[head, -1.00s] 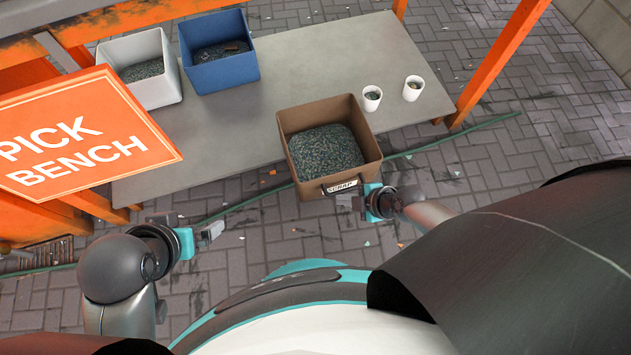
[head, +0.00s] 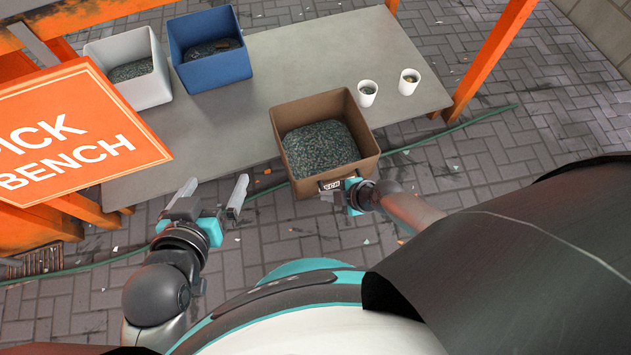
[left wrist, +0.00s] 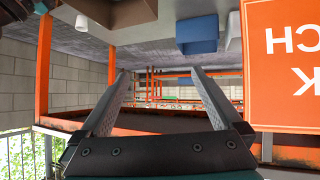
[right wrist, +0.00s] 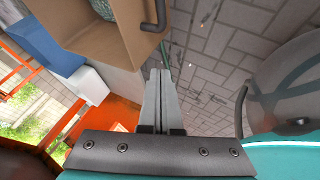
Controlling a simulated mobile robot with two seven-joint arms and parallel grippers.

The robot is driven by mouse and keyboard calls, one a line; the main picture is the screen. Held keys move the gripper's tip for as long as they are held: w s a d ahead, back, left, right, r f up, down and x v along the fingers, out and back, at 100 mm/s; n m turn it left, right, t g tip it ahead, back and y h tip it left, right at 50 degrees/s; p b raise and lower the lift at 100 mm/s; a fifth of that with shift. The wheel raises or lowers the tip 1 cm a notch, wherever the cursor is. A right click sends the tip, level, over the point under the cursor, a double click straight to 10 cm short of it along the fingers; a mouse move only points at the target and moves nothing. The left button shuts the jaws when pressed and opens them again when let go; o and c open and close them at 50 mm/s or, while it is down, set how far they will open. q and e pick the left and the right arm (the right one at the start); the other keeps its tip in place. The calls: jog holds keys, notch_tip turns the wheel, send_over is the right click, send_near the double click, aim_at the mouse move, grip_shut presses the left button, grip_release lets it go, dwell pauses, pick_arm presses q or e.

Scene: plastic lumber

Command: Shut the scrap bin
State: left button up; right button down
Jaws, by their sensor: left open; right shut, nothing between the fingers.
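The scrap bin (head: 278,128) is a brown open-topped box with grey-green flakes in it. It sticks out past the bench's front edge. Its front carries a SCRAP label (head: 329,185), partly covered by my right gripper (head: 335,196). In the right wrist view the bin (right wrist: 105,35) has a dark handle (right wrist: 152,22). My right gripper's fingers (right wrist: 159,80) are shut and empty, just below this handle in that picture; whether they touch the bin front I cannot tell. My left gripper (head: 215,190) is open and empty, left of the bin before the bench.
The grey bench (head: 270,70) holds a white bin (head: 148,92) and a blue bin (head: 215,73) at the left, and two white cups (head: 367,94) (head: 408,82) at the right. An orange PICK BENCH sign (head: 80,130) stands near my left arm. Orange posts (head: 490,60) frame the bench.

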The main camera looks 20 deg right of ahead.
aim_at(306, 182)
pick_arm(q)
jog(key=shift+s+d+r+n+t+h+b, duration=0.15)
jog(key=shift+d+r+t+h+b, duration=0.35)
jog(key=shift+d+t, duration=0.35)
jog(key=shift+s+d+r+n+t+h+b, duration=0.1)
jog(key=shift+d+r+t+h+b, duration=0.35)
jog(key=shift+t, duration=0.55)
jog(key=shift+s+d+r+n+t+h+b, duration=0.15)
jog(key=shift+d+r+t+h+b, duration=0.2)
jog(key=shift+d+r+t+b, duration=0.5)
pick_arm(e)
jog(key=shift+w+a+f+p, duration=0.1)
jog(key=shift+w+a+f, duration=0.3)
jog(key=shift+w, duration=0.55)
jog(key=shift+w+a+f+p, duration=0.15)
jog(key=shift+w+f, duration=0.45)
jog(key=shift+w, duration=0.35)
jog(key=shift+w+a+f+p, duration=0.1)
jog(key=shift+w+a+f, duration=0.3)
jog(key=shift+w, duration=0.55)
pick_arm(q)
jog(key=shift+a+f, duration=0.1)
jog(key=shift+f, duration=0.15)
pick_arm(e)
jog(key=shift+d+f, duration=0.1)
pick_arm(q)
jog(key=shift+w, duration=0.15)
